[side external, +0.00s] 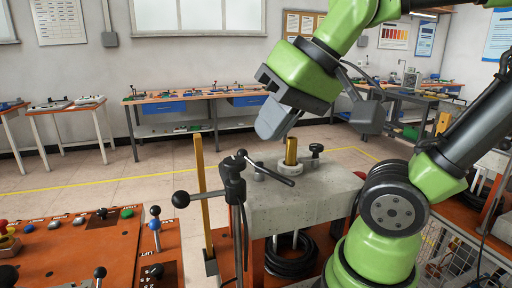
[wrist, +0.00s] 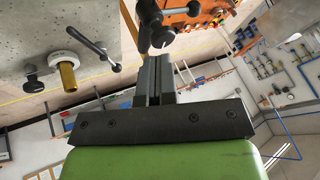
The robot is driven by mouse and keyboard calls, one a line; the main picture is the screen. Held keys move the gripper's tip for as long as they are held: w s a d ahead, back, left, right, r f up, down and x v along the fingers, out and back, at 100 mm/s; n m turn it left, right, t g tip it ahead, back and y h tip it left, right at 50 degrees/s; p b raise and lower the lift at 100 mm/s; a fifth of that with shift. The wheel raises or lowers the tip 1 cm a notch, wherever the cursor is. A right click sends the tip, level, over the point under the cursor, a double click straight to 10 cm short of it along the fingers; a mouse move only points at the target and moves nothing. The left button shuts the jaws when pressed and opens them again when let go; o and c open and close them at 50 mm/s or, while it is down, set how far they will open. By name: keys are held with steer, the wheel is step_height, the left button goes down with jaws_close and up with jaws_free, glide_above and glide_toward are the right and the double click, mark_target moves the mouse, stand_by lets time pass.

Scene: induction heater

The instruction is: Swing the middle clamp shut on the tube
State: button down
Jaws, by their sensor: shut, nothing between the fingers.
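A brass tube (side external: 291,151) stands upright in a pale collar (side external: 290,168) on a concrete block (side external: 315,200); the tube also shows in the wrist view (wrist: 68,76). A dark clamp lever (side external: 268,169) slants beside the tube, apart from it; it also shows in the wrist view (wrist: 95,48). A dark knob (side external: 316,150) stands on the tube's other side. I cannot tell which fitting is the middle clamp. My gripper (side external: 272,122) is shut and empty, above and left of the tube in the side view. In the wrist view its fingers (wrist: 154,66) are together, clear of the lever.
A dark post (side external: 234,180) with a ball-ended handle (side external: 181,199) stands in front of the block. A yellow upright bar (side external: 201,195) rises beside it. An orange control panel (side external: 90,245) with knobs and levers lies at left.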

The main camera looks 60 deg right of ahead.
steer(key=w+d+r+m+g, duration=0.4)
steer(key=w+d+r+m, duration=0.15)
steer(key=w+d, duration=0.45)
steer(key=d+f+m+g+y, duration=0.1)
steer(key=d+f+m, duration=0.1)
steer(key=d+m, duration=0.2)
steer(key=w+d+f+m, duration=0.1)
steer(key=d+f+m, duration=0.2)
steer(key=d, duration=0.7)
steer(key=shift+w+d+m+g+y, duration=0.3)
steer(key=shift+d+m+g+y, duration=0.1)
steer(key=shift+m, duration=0.85)
steer(key=shift+a+f, duration=0.15)
steer(key=shift+f, duration=0.05)
steer(key=x, duration=1)
steer(key=a, duration=0.2)
steer(key=shift+w+a+f, duration=0.15)
steer(key=shift+w+a, duration=0.1)
steer(key=shift+a, duration=0.05)
steer(key=shift+w+a+f, duration=0.1)
steer(key=shift+a+f, duration=0.05)
steer(key=shift+a, duration=0.45)
